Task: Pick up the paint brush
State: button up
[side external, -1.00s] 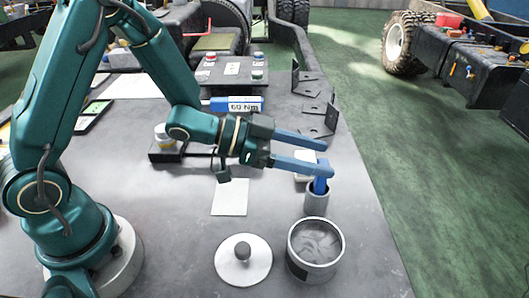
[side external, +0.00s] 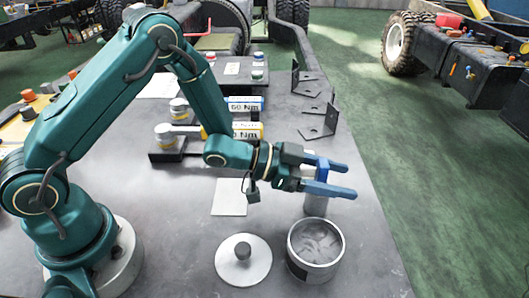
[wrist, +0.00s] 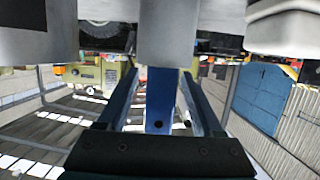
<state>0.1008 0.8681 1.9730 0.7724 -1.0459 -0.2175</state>
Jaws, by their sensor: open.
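The paint brush (side external: 322,169) has a blue handle and stands roughly upright in a small grey cup (side external: 315,205). Its bristles are not visible. My gripper (side external: 347,180) is level, with its two blue fingers on either side of the handle above the cup's rim. The jaws are open and do not grip the brush. In the wrist view the blue brush handle (wrist: 159,105) shows between the fingers of my gripper (wrist: 158,80), with the grey cup (wrist: 168,35) beyond.
A round open tin (side external: 315,250) stands just in front of the cup. A white disc lid with a dark knob (side external: 243,252) lies to its left. Torque wrenches (side external: 235,131) on black stands and angled metal brackets (side external: 318,122) sit behind.

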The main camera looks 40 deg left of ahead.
grip_shut()
notch_tip(320, 180, up, 10)
dwell(1.1)
